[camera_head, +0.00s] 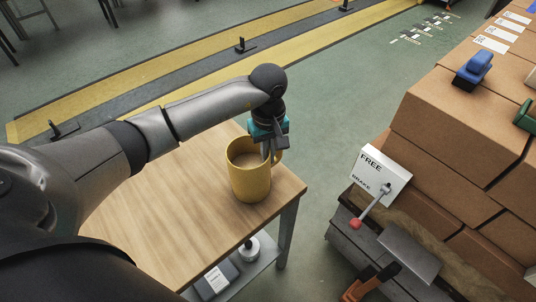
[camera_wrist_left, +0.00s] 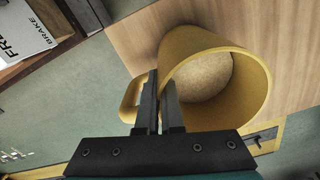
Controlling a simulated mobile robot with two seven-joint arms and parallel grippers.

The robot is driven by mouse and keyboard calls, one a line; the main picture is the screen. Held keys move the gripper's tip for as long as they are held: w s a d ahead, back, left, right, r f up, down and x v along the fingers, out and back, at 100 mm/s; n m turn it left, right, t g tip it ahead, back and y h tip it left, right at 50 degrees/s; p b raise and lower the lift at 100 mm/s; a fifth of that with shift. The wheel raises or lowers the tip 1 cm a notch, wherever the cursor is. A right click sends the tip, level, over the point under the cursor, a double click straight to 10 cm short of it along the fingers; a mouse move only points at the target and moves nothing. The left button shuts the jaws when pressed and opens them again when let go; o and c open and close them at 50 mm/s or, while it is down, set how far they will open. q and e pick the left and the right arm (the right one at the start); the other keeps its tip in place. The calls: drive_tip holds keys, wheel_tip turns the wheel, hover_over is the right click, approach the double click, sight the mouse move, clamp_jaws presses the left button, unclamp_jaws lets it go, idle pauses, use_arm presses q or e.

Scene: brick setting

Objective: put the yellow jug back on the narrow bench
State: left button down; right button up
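The yellow jug (camera_head: 250,182) is upright at the right end of a wooden-topped bench (camera_head: 155,220). It also shows in the left wrist view (camera_wrist_left: 255,75), with its mouth facing the camera and its handle (camera_wrist_left: 130,98) on the left. My left gripper (camera_head: 271,153) reaches down at the jug's rim on the handle side. Its fingers (camera_wrist_left: 161,105) are close together with the jug's wall between them. I cannot tell whether the jug's base touches the wood. My right gripper is not in view.
Stacked brown boxes (camera_head: 455,125) fill the right, with a blue object (camera_head: 473,70) on top. A sign reading FREE and BRAKE (camera_head: 381,172) stands by a red-knobbed lever (camera_head: 370,207). The bench has a lower shelf (camera_head: 235,275) with items. Bare wood lies left of the jug.

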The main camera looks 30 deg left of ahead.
use_arm(q)
drive_tip(key=shift+f, duration=0.1)
drive_tip(key=c, duration=1.5)
unclamp_jaws()
drive_tip(key=o, duration=0.4)
drive_tip(key=shift+o, duration=0.2)
wheel_tip(320, 180, up, 12)
drive_tip(key=shift+r+p, duration=0.15)
drive_tip(key=shift+p, duration=0.15)
